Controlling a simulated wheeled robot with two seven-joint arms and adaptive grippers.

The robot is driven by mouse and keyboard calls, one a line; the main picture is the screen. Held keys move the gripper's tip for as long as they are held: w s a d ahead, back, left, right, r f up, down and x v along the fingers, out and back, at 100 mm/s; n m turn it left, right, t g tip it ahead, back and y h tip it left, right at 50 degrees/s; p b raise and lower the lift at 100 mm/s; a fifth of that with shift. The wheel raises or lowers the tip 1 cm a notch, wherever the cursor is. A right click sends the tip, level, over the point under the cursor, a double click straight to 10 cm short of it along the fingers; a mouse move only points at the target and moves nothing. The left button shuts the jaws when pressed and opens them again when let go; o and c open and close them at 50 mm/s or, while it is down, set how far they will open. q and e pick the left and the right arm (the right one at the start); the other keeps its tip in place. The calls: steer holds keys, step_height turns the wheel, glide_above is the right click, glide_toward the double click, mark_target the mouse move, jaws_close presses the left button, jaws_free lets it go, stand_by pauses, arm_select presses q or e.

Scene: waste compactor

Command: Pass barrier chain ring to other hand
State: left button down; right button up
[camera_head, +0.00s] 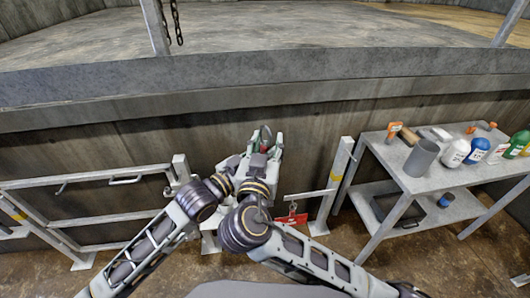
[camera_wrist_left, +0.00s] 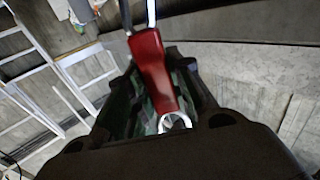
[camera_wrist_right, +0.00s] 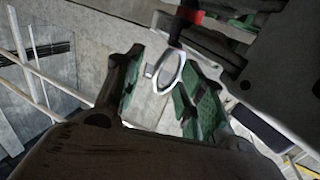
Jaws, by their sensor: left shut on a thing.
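The barrier chain ring is a pale metal loop on a red piece. In the left wrist view the red piece (camera_wrist_left: 152,70) lies between the fingers of my left gripper (camera_wrist_left: 160,100), which is shut on it. The loop (camera_wrist_left: 175,122) is at its near end. In the right wrist view the loop (camera_wrist_right: 168,68) shows between the spread, green-padded fingers of my right gripper (camera_wrist_right: 158,85), which is open. I cannot tell if a finger touches it. In the head view both grippers meet in the middle, with a bit of red (camera_head: 266,132) at the tips.
A metal barrier rail (camera_head: 110,175) stands at left, with a post (camera_head: 340,165) at right. A red tag (camera_head: 292,219) hangs low there. A grey table (camera_head: 385,150) with bottles, a cup and tools is at right. A concrete wall (camera_head: 130,140) is behind the grippers.

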steer(key=shift+w, duration=0.3)
jaws_close()
arm_select(q)
steer(key=c, duration=1.2)
jaws_free()
steer(key=shift+s+a, duration=0.15)
steer(key=shift+v, duration=5.7)
steer(key=shift+a, duration=0.1)
steer(key=shift+f, duration=0.1)
